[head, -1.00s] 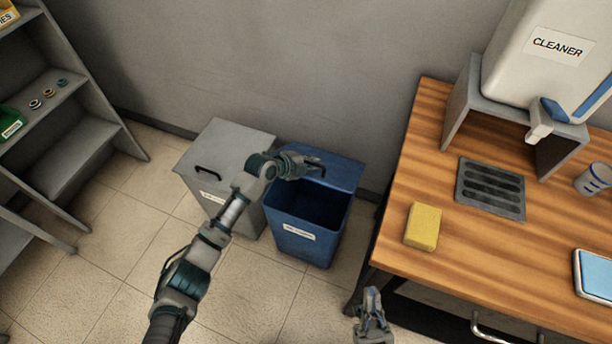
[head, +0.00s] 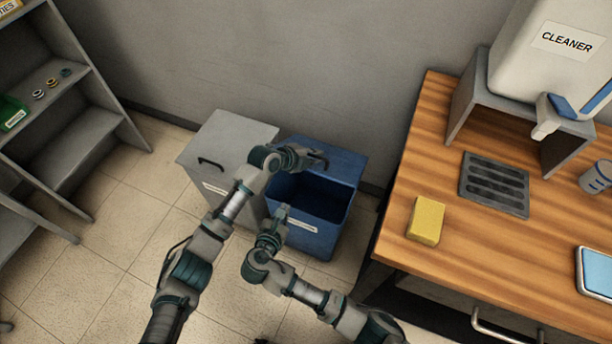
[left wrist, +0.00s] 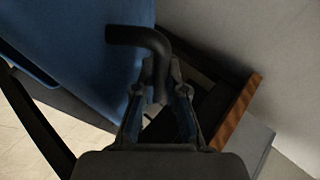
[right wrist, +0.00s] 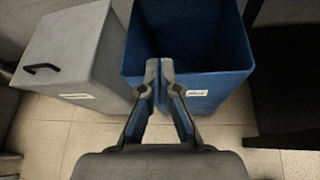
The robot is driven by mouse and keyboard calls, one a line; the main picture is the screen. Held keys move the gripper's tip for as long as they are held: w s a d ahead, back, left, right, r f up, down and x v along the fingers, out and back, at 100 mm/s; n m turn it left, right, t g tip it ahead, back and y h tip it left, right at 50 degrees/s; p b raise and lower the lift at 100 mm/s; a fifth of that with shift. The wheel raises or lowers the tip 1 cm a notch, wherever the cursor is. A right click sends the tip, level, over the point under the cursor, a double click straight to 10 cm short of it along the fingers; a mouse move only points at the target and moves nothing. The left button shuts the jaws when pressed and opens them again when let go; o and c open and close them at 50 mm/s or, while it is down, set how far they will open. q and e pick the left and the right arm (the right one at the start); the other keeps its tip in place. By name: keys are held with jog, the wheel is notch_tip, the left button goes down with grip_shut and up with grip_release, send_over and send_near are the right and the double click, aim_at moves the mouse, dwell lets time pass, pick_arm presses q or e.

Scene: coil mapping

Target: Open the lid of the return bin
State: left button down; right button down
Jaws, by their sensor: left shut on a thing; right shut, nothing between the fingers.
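The blue bin (head: 308,240) stands on the floor by the wall, and its lid (head: 340,164) is raised at the back, so the dark inside shows. The lid also shows in the left wrist view (left wrist: 85,40). My left gripper (head: 318,161) is shut on the lid's black handle (left wrist: 145,38), seen in the left wrist view (left wrist: 161,85). My right gripper (head: 283,212) is shut and empty at the front of the blue bin. In the right wrist view its closed fingertips (right wrist: 160,68) overlap the bin's front rim; whether they touch is unclear.
A grey bin (head: 225,150) with a closed lid and black handle stands left of the blue bin. A wooden table (head: 430,180) with a yellow sponge (head: 426,220) and a cleaner dispenser (head: 540,60) is on the right. Grey shelves (head: 90,150) stand at the left.

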pick_arm(q)
jog(key=shift+f, duration=0.1)
jog(key=shift+a, duration=0.1)
pick_arm(e)
jog(key=w+d+h, duration=0.1)
jog(key=w+d, duration=0.1)
jog(key=w, duration=0.4)
jog(key=w+d+r+h, duration=0.1)
jog(key=w+d, duration=0.2)
jog(key=w, duration=0.2)
jog(key=shift+w+d, duration=0.25)
jog(key=shift+w, duration=0.15)
jog(key=shift+r, duration=0.1)
